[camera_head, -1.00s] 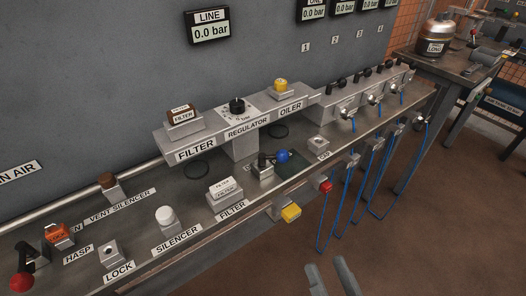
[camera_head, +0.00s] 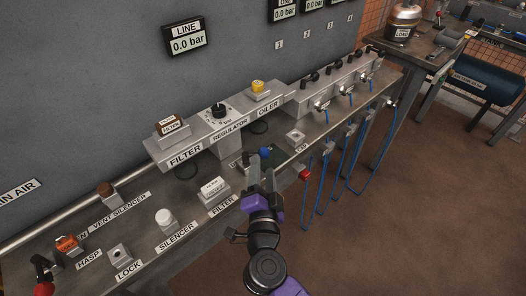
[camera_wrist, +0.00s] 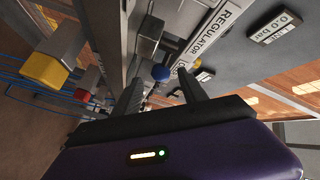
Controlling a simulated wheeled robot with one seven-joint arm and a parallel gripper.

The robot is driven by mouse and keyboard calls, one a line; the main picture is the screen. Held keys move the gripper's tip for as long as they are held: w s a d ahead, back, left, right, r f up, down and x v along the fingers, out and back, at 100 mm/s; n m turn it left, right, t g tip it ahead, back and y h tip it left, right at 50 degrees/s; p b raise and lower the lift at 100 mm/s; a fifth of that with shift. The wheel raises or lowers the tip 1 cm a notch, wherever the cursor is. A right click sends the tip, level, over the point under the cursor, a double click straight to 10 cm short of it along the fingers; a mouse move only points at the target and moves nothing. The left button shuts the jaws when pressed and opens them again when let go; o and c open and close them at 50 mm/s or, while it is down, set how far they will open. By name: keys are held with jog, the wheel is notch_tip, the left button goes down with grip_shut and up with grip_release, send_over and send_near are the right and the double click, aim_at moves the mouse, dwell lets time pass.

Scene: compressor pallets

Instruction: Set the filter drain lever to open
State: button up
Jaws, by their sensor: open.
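A lever with a blue ball end (camera_head: 265,152) stands on the bench below the regulator and oiler, beside a small dark block. No label naming it as the drain lever is readable. My gripper (camera_head: 263,170) is open, its fingers pointing at this lever from the bench's front side. In the wrist view the blue ball (camera_wrist: 161,72) appears between and beyond the two open fingers (camera_wrist: 160,88), apparently not touched. The lever's shaft is mostly hidden, so I cannot tell its setting. The filter unit (camera_head: 171,125) sits on the raised rail to the left.
A spare filter box (camera_head: 213,189) lies on the bench left of my gripper. A red knob (camera_head: 304,175) and hanging blue hoses (camera_head: 343,155) are to the right. A yellow block (camera_wrist: 45,69) shows at left in the wrist view. The floor in front is clear.

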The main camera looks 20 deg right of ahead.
aim_at(263, 152)
jog(key=x, duration=0.6)
jog(key=shift+b, duration=0.3)
grip_shut()
